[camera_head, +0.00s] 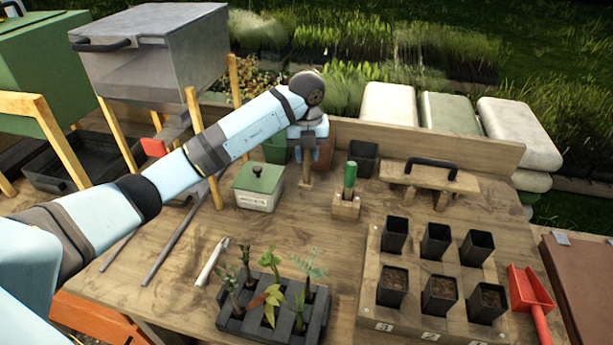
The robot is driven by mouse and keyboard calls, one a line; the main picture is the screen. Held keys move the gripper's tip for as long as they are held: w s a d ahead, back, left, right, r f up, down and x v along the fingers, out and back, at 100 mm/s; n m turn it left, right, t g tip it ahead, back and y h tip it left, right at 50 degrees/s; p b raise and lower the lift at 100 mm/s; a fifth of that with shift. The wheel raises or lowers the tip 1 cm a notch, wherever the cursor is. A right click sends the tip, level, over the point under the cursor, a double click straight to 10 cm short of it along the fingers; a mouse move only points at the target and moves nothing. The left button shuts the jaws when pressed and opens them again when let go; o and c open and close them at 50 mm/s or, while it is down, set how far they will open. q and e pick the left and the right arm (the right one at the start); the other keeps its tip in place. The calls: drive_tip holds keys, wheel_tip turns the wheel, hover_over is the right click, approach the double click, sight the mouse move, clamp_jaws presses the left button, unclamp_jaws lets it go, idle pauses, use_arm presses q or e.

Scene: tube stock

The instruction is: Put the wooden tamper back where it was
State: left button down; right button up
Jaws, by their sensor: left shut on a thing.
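My left gripper (307,153) is at the back middle of the bench and points down. It is shut on the wooden tamper (306,172), whose narrow light-brown lower part shows below the fingers. The top of the tamper is hidden by the gripper. I cannot tell whether its lower end touches the bench. A small wooden block (346,207) with a green-handled tool (350,178) standing in it is to the right of the tamper. My right gripper is not in view.
A green-lidded box (259,187) stands left of the gripper, with dark and brown pots behind. A wooden board with a black handle (431,167) lies right. In front are a seedling tray (240,325), a rack of black pots (372,308) and a red scoop (530,288). The centre bench is mostly clear.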

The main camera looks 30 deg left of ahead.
sight(307, 181)
use_arm(q)
drive_tip(key=shift+f, duration=3.65)
drive_tip(key=shift+f, duration=0.1)
drive_tip(key=c, duration=0.9)
unclamp_jaws()
drive_tip(key=shift+o, duration=0.2)
wheel_tip(307, 181, up, 12)
drive_tip(key=shift+r+b, duration=0.1)
drive_tip(key=shift+b, duration=0.35)
drive_tip(key=shift+r, duration=0.1)
